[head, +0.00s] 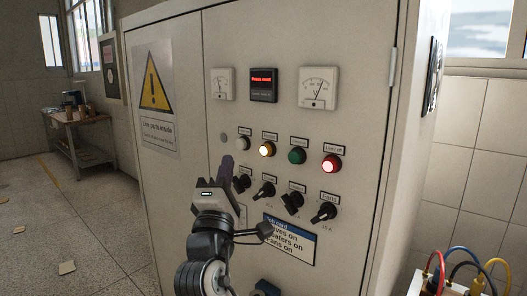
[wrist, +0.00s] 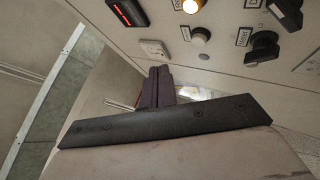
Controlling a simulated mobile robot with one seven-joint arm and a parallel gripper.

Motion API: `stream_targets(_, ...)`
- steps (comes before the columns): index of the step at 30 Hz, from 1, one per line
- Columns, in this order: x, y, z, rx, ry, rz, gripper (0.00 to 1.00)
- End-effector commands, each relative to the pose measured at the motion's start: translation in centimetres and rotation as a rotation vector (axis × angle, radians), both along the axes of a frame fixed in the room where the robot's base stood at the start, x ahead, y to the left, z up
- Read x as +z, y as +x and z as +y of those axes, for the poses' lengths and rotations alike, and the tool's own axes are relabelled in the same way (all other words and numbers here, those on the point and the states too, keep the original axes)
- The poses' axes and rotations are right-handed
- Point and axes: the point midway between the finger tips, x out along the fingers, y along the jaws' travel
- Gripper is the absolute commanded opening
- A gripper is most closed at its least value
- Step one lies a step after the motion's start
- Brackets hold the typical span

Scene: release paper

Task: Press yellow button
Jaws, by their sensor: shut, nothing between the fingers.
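The yellow button (head: 267,149) glows on the front of the grey cabinet, between a white button (head: 243,143) and a green button (head: 297,155). It also shows at the top edge of the wrist view (wrist: 192,6), with the white button (wrist: 200,37) below it. My gripper (head: 227,160) is shut and empty. In the head view its dark fingers point up, to the left of and a little below the yellow button. In the wrist view the shut fingers (wrist: 158,72) are apart from the button. How far they are from the panel is hard to tell.
A lit red button (head: 332,163) is to the right. Black rotary knobs (head: 293,202) stick out below the buttons. Gauges (head: 318,88) and a red display (head: 263,85) sit above. Colored cables (head: 460,268) are at the lower right. A table (head: 75,130) stands far left.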

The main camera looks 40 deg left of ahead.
Motion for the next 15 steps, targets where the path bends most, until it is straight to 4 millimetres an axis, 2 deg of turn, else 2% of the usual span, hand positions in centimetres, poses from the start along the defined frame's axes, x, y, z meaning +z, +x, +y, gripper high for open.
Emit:
stream_targets(9,0.0,4.4,-0.4,-0.001,0.0,0.0,0.0)
stream_targets(15,0.1,6.7,-0.5,-0.001,0.001,0.0,0.0)
